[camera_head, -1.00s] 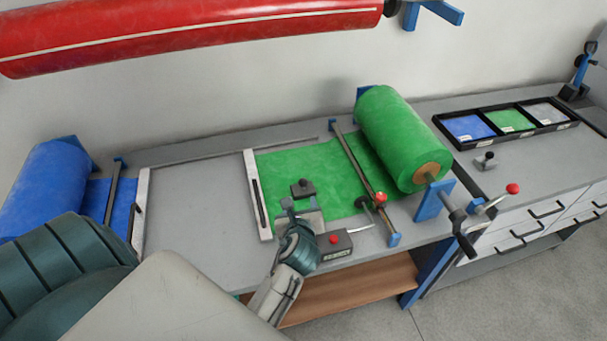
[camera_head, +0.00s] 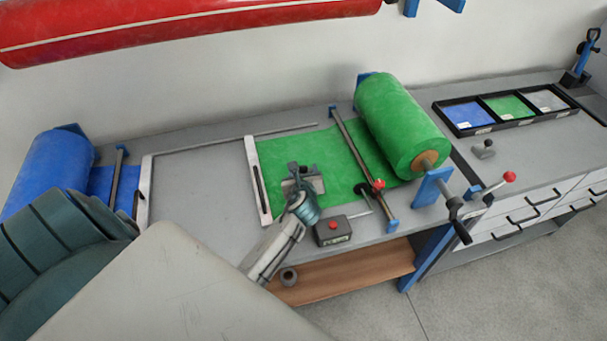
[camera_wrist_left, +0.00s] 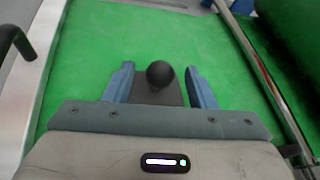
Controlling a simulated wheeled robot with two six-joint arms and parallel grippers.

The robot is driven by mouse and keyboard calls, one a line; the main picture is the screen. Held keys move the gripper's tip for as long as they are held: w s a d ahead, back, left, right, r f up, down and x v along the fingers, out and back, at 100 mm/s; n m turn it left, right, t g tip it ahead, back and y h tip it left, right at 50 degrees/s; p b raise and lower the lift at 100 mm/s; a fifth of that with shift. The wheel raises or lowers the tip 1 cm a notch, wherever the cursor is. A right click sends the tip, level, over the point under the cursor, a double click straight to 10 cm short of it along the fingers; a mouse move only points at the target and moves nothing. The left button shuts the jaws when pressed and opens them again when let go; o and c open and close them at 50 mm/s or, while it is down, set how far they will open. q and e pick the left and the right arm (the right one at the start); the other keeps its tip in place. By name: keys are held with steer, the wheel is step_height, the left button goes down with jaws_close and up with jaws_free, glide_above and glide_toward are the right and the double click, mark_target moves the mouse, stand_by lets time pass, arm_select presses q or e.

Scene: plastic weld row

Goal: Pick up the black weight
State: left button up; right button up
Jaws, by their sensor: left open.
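The black weight, a dark block with a round black knob (camera_wrist_left: 159,74), sits on the green sheet (camera_head: 283,150). In the head view my left gripper (camera_head: 300,172) is over it and hides most of it. In the left wrist view my left gripper's blue fingers (camera_wrist_left: 158,92) are open, one on each side of the knob and block. A gap shows between each finger and the knob. My right gripper is not in view.
A red-button box (camera_head: 332,230) stands close to the left gripper. A metal bar (camera_head: 352,155) and green roll (camera_head: 400,125) are to the right, a white rail (camera_head: 258,182) to the left. A grey knobbed piece (camera_head: 484,150) stands on the right bench near the tray (camera_head: 450,103).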

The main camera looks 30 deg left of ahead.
arm_select(q)
jaws_close()
steer(key=shift+r, duration=0.1)
stand_by(0.3)
